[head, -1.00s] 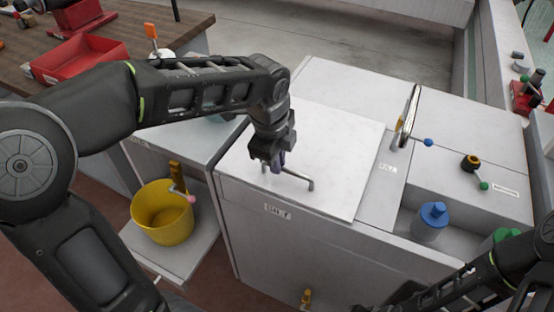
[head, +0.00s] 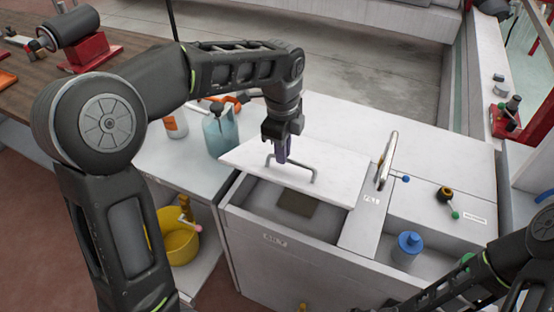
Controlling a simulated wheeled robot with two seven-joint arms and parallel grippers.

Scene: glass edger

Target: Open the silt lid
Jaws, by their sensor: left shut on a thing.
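The silt lid (head: 328,173) is a flat white panel with a grey bar handle (head: 313,172). It is raised and shifted toward the back of the white cabinet. The front of the silt compartment (head: 262,205) is uncovered, with a dark brownish patch (head: 297,203) inside. A label (head: 274,240) reading SILT is on the cabinet front. My left gripper (head: 284,158) is shut on the left part of the lid's handle. My right arm shows at the lower right, but its fingers cannot be made out.
A metal lever (head: 387,160) rises beside the lid. A teal jug (head: 218,133) stands on the left counter, above a yellow bucket (head: 180,245).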

